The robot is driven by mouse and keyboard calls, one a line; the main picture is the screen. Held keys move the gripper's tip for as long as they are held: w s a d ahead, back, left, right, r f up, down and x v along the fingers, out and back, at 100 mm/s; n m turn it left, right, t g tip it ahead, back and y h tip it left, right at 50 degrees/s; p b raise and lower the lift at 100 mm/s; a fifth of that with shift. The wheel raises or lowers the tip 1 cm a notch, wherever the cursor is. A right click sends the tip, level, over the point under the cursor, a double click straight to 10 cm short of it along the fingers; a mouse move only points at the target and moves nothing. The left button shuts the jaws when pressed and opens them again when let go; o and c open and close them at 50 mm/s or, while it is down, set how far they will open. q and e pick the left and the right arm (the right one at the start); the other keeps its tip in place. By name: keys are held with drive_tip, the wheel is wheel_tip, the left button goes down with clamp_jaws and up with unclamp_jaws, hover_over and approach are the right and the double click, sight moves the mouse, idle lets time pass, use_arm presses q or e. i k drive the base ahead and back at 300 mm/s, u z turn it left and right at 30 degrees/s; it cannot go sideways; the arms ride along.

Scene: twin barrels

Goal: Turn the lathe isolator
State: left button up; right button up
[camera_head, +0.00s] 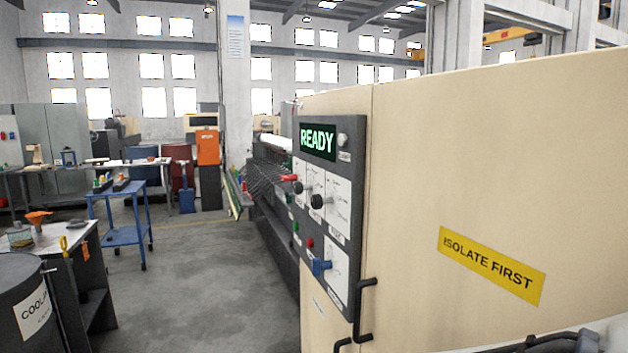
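A dark control panel (357,165) is mounted on the cream machine cabinet (450,160), seen at a steep angle. Its lit display (317,141) reads READY in green. Below it are black knobs (317,201), a red lever (289,178) pointing left, a small red button (310,242) and a blue handle (321,267) on a white plate. The small print is unreadable, so I cannot tell which control is the isolator. A yellow label (490,266) on the cabinet reads ISOLATE FIRST. Neither of my grippers shows; part of what looks like my arm is at the bottom right.
Black bar handles (364,310) stick out from the cabinet below the panel. A dark coolant drum (22,300) and a bench stand at the left. A blue trolley (125,235) is farther back. The grey floor (210,290) between them is clear.

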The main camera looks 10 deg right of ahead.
sight(292, 178)
drive_tip(key=u, duration=0.55)
drive_tip(key=i, duration=0.6)
drive_tip(key=u, duration=0.75)
drive_tip(key=i, duration=0.7)
drive_tip(key=z, duration=0.4)
drive_tip(key=i, duration=0.75)
drive_tip(key=z, duration=0.55)
